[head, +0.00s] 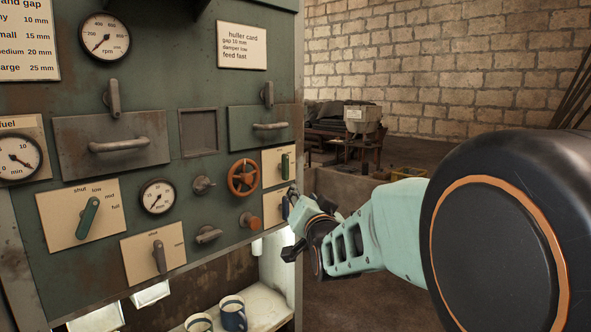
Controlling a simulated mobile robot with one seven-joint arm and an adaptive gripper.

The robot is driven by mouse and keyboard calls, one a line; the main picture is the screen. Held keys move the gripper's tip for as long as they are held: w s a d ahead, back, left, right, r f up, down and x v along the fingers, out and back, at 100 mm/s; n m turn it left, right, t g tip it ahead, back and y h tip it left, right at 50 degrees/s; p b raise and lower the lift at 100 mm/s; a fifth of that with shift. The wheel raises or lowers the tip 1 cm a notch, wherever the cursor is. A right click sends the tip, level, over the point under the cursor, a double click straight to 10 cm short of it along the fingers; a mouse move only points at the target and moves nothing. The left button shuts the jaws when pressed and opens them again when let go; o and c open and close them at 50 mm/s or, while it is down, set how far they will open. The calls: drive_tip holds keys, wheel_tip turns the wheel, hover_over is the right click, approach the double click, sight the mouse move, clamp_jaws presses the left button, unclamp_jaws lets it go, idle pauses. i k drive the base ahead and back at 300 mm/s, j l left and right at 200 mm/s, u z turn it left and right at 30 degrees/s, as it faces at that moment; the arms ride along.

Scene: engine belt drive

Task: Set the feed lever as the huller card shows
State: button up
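The huller card (242,46) hangs at the upper right of the green panel and reads gap 10 mm, damper low, feed fast. Two levers sit on cream plates at the panel's right edge: a green-handled one (285,166) above and a blue-handled one (285,208) below. Their plate lettering is too small to read, so I cannot tell which is the feed lever. My gripper (292,198) is at the lower plate, close beside the blue handle and partly covering that plate. Contact and finger opening cannot be made out.
An orange handwheel (243,178) and an orange knob (250,221) are just left of my gripper. A green lever (88,217) on a shut-low-mid-full plate points up right. A grey lever (159,257) stands lower. Mugs (233,314) sit on the shelf below.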

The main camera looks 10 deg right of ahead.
sight(283, 166)
drive_tip(key=i+l, duration=0.4)
drive_tip(key=l, duration=0.25)
drive_tip(key=i+l+u, duration=0.1)
drive_tip(key=i+l, duration=0.25)
drive_tip(key=l, duration=0.3)
